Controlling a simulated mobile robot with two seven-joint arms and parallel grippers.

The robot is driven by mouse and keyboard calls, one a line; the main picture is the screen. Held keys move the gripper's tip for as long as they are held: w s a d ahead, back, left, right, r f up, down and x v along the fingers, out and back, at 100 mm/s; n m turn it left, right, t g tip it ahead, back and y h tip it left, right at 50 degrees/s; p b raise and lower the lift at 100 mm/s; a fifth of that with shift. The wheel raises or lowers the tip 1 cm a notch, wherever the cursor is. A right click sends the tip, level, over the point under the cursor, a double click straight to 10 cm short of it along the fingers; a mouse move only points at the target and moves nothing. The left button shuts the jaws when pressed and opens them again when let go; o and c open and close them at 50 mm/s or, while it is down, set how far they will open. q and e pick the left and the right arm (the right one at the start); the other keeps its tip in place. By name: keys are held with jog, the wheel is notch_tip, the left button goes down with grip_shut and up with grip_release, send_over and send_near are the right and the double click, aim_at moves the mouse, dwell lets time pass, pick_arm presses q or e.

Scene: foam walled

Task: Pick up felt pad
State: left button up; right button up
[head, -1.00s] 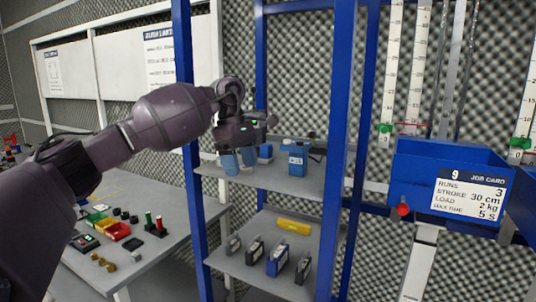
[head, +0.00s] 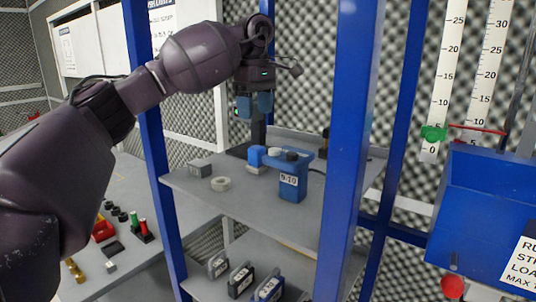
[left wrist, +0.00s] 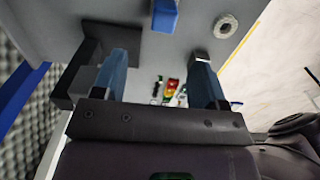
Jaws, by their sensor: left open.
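I cannot tell for sure which thing is the felt pad. My right gripper is out of view.
A blue box-like holder marked 9-10 (head: 292,183) and a small blue piece (head: 256,157) stand right of the ring. Blue rack uprights (head: 348,150) frame the shelf.

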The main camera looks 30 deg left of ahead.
aim_at(257, 147)
pick_arm(q)
jog(key=f, duration=0.5)
jog(key=shift+s, duration=0.2)
jog(key=shift+d+f+p, duration=0.15)
jog(key=shift+f+p, duration=0.1)
jog(key=shift+f, duration=1.2)
jog(key=shift+d+f+p, duration=0.1)
jog(key=shift+f+p, duration=0.15)
jog(key=shift+f, duration=1.15)
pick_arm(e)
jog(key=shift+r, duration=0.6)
pick_arm(q)
jog(key=shift+c, duration=0.2)
jog(key=c, duration=1)
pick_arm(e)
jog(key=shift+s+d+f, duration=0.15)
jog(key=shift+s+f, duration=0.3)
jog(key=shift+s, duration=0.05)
